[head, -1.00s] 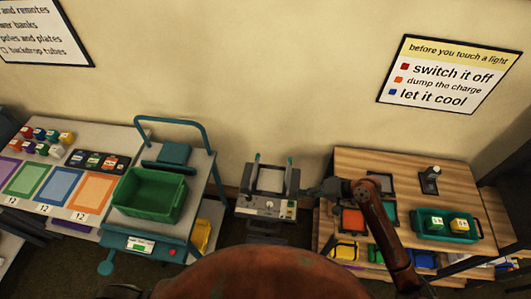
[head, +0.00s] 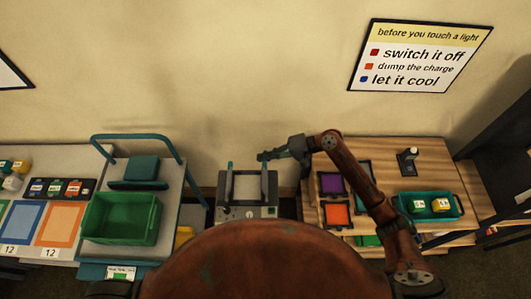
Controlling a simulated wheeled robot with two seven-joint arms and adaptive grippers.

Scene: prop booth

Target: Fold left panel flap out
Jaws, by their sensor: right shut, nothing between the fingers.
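A grey panel unit (head: 247,187) with a pale square face stands at the middle of the head view, between the cart and the wooden table. Its left flap (head: 230,181) and right flap (head: 264,181) are narrow teal-tipped pieces standing up at either side of the face. My right gripper (head: 262,156) is shut and empty, reaching in from the right just above and behind the right flap. Whether it touches that flap I cannot tell. My left gripper is out of view. The lower part of the unit is hidden by my own body.
A teal-handled cart with a green bin (head: 122,219) stands to the left. The wooden table (head: 385,170) to the right holds coloured squares, a small black device (head: 407,160) and a teal tray (head: 398,203) of yellow and green blocks. The wall behind is bare below the sign (head: 420,56).

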